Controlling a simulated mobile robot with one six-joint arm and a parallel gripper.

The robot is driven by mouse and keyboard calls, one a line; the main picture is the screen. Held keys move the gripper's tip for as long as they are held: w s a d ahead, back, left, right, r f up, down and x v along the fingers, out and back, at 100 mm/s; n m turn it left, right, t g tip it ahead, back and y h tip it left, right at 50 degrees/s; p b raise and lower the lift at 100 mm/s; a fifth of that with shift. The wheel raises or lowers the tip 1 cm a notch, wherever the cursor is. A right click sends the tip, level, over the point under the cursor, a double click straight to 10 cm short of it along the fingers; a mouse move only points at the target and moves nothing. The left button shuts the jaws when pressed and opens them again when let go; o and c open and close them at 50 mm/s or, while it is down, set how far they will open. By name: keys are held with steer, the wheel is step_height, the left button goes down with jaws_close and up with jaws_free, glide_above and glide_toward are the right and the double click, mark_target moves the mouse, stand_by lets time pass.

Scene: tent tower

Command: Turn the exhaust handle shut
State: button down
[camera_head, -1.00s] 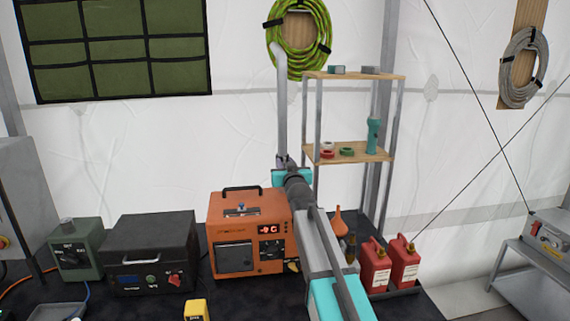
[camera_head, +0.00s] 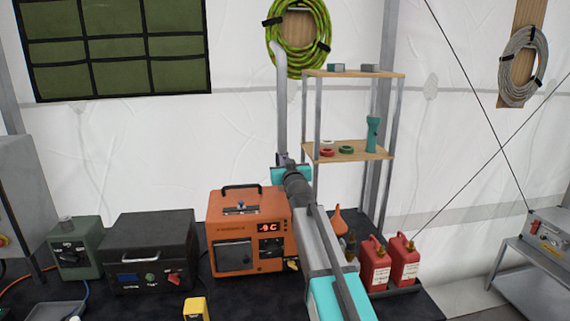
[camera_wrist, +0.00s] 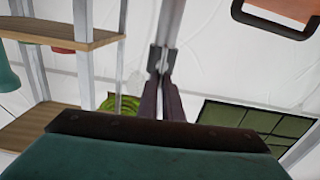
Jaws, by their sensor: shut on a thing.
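The grey exhaust pipe (camera_head: 282,105) rises upright behind the orange heater (camera_head: 236,232). A small dark fitting, apparently the exhaust handle, sits low on the pipe in the head view, mostly hidden by my arm. My gripper (camera_wrist: 163,98) shows in the wrist view as two dark fingers close together, reaching to a grey piece (camera_wrist: 160,58) on the pipe. The fingers are shut on this piece, taken to be the handle. In the head view my gripper (camera_head: 284,160) is at the pipe, behind and above the heater. The handle's exact angle is hard to tell.
A shelf (camera_head: 350,153) with a teal flashlight (camera_head: 373,133) stands right of the pipe. Red fuel cans (camera_head: 375,263) and an orange funnel (camera_head: 339,222) are right of my arm. A dark case (camera_head: 150,255) stands left of the heater. Open wall lies left of the pipe.

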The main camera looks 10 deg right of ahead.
steer(key=shift+a+f+n+b, duration=0.3)
steer(key=shift+n+b, duration=0.9)
steer(key=shift+n, duration=1.65)
steer(key=shift+a+f+n+b, duration=0.15)
steer(key=shift+f+n+b, duration=0.35)
steer(key=shift+n+b, duration=1.6)
steer(key=shift+a+f+n+b, duration=0.2)
steer(key=shift+f+n+b, duration=0.2)
steer(key=shift+n, duration=3.25)
steer(key=c, duration=1.9)
jaws_free()
steer(key=shift+d, duration=0.1)
steer(key=shift+r, duration=0.1)
steer(key=shift+s+a, duration=0.15)
steer(key=shift+a, duration=0.05)
